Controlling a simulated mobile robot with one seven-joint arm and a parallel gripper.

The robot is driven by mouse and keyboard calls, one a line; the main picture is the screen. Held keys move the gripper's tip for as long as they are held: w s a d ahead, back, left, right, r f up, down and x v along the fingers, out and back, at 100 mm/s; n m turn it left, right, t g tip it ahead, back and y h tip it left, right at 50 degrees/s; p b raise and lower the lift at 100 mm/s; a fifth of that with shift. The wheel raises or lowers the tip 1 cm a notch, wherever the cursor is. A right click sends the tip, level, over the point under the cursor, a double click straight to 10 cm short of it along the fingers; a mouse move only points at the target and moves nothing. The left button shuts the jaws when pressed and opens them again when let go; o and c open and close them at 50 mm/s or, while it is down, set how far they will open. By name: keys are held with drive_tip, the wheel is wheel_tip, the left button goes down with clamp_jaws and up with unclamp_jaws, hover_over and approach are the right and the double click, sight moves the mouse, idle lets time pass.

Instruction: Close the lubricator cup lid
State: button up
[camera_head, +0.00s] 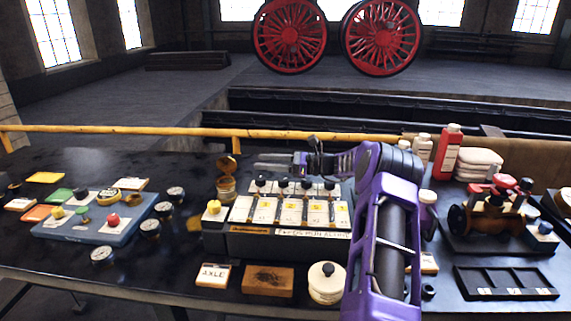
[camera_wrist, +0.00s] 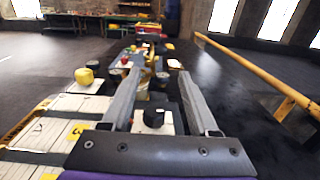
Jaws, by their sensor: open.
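The lubricator cup (camera_head: 226,188) is a small brass cup at the back left of the grey lubricator box. Its round brass lid (camera_head: 228,165) stands up, tilted open, above the cup's rear edge. My gripper (camera_head: 257,162) is open and empty, pointing left, to the right of the lid and a little above the box's back. A gap shows between fingertips and lid. In the wrist view the brass of the cup and lid (camera_wrist: 155,75) shows ahead, around and beyond the tips of my open gripper (camera_wrist: 163,70), partly hidden by the left finger.
Black knobs (camera_head: 283,183) stand in a row on the box, below my gripper. A yellow knob (camera_head: 214,207) stands left of the cup's front. A blue tray (camera_head: 95,222) with buttons and several gauges lie further left. A yellow rail (camera_head: 120,130) runs behind the table.

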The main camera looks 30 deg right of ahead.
sight(227, 156)
drive_tip(key=v, duration=0.5)
drive_tip(key=shift+s+d, duration=0.25)
drive_tip(key=shift+d, duration=0.05)
drive_tip(key=shift+w+f+n+b, duration=0.2)
drive_tip(key=shift+n+b, duration=0.4)
drive_tip(key=shift+b, duration=0.2)
drive_tip(key=shift+w+r+n+g, duration=0.2)
drive_tip(key=shift+r+n+g, duration=0.1)
drive_tip(key=shift+r+n, duration=0.15)
drive_tip(key=x, duration=1.7)
drive_tip(key=shift+a+r, duration=0.1)
drive_tip(key=shift+r, duration=0.15)
clamp_jaws()
